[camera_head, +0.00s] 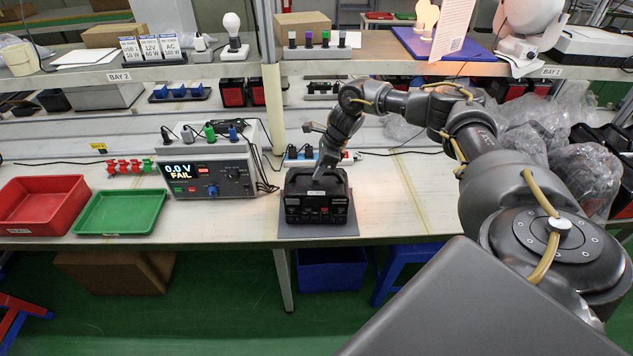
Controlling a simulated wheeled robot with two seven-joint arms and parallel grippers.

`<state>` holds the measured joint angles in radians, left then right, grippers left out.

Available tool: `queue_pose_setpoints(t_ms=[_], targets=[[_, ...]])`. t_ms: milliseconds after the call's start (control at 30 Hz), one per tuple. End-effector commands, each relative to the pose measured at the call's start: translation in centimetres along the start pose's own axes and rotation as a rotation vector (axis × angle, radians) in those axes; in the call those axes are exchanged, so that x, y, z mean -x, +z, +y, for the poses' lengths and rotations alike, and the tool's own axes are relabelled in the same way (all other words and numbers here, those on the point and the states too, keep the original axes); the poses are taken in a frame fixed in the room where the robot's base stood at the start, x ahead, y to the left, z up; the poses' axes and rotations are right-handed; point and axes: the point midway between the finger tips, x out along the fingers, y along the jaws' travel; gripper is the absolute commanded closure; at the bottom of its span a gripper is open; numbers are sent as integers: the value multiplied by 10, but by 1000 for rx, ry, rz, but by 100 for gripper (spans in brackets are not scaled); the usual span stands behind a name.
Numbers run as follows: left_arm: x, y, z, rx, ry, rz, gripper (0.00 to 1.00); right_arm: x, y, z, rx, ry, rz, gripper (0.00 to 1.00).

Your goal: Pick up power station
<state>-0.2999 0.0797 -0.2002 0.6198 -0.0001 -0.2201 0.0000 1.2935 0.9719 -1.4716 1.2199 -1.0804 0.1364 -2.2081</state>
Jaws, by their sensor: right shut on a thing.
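The power station (304,211) is a black box with a top handle and red marks on its front. It stands upright on a grey mat (318,233) near the front edge of the bench. My right gripper (318,183) reaches down from above and is shut at the top of the power station, by its handle. The fingers hide part of the handle. The power station appears to rest on the mat; I see no clear gap beneath it. My left gripper is not in view.
A tester (208,170) showing "0.0 V FAIL" stands to the left with cables. A green tray (119,211) and a red tray (40,204) lie further left. Plastic-wrapped items (583,172) sit at right. A shelf (385,48) runs above the bench.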

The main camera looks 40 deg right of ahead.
Motion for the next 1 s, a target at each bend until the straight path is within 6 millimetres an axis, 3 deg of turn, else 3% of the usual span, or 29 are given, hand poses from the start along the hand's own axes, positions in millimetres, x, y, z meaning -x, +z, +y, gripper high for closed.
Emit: queue_pose_setpoints(t_ms=[567, 1000], targets=[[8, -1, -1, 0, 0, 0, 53, 11, 8, -3, 2, -7, -11, 100], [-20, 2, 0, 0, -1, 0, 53, 42, 29, 3, 5, -6, -13, 100]])
